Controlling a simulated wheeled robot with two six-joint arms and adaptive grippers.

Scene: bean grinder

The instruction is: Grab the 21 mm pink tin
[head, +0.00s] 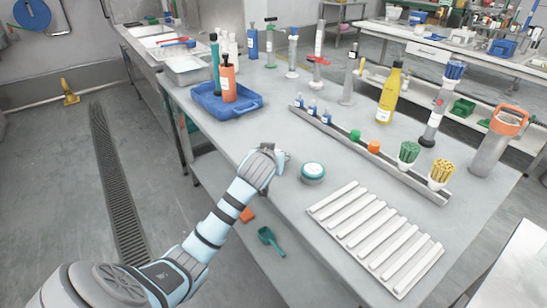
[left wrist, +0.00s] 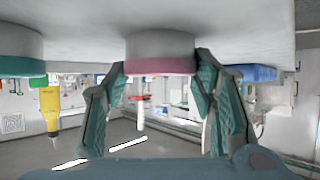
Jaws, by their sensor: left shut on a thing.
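The pink tin (left wrist: 160,66) is a short round grey tin with a pink band. In the left wrist view, which is upside down, it sits between the two fingers of my left gripper (left wrist: 161,75), which is shut on it. It appears to rest on the grey table. In the head view my left gripper (head: 277,160) is low over the table near its front left edge, and it hides most or all of the tin. My right gripper is in neither view.
A teal-banded tin (head: 313,171) stands just right of my left gripper; it also shows in the left wrist view (left wrist: 20,66). White strips (head: 375,235) lie to the right. A long rack (head: 345,140) and a blue tray (head: 205,100) with bottles are behind.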

